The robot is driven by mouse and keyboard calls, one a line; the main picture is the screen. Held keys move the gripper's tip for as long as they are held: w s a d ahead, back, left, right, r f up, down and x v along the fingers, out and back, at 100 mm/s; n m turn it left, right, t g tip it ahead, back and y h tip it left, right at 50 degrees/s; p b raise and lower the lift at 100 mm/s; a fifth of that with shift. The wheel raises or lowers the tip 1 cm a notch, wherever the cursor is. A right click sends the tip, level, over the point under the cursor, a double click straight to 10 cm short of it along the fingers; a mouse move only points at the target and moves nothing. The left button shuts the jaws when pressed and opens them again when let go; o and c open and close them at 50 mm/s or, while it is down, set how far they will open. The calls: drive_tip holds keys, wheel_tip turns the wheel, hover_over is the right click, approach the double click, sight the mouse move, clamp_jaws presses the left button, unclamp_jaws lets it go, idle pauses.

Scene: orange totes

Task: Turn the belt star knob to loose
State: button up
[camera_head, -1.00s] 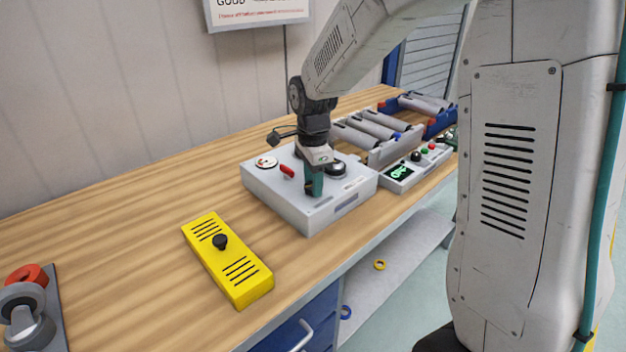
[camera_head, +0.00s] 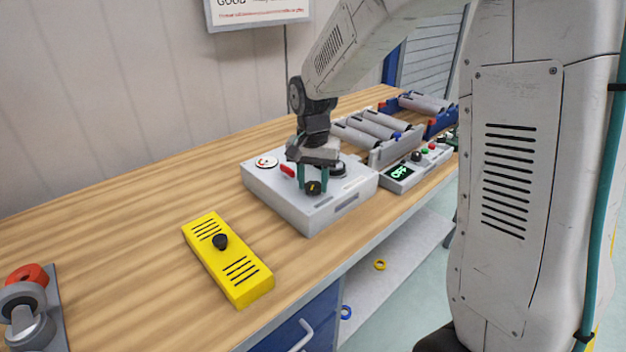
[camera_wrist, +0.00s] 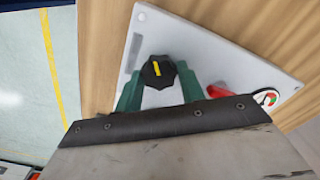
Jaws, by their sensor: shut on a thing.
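The star knob is a black lobed knob (camera_head: 313,188) with a yellow mark, on top of a light grey box (camera_head: 308,221) on the bench. In the wrist view the knob (camera_wrist: 158,71) sits between the two green fingers, its yellow mark facing up. My gripper (camera_head: 312,184) points down over the box and is shut on the knob, one finger on each side. In the wrist view my gripper (camera_wrist: 160,84) hides part of the box. A red lever (camera_head: 287,171) and a round gauge (camera_head: 266,162) are on the same box. The belt is not clearly identifiable.
A yellow box (camera_head: 240,277) with a black knob lies nearer on the bench. A control panel (camera_head: 418,168) with a lit display and rollers (camera_head: 372,128) stand behind, to the right. Bare bench top (camera_head: 120,240) lies to the left.

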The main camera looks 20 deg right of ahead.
sight(313, 185)
drive_tip(key=n, duration=0.5)
drive_tip(key=shift+n, duration=0.3)
drive_tip(key=n, duration=0.5)
drive_tip(key=shift+r, duration=0.1)
drive_tip(key=shift+n, duration=0.4)
drive_tip(key=o, duration=1)
wheel_tip(313, 185, up, 8)
drive_tip(key=shift+f, duration=0.15)
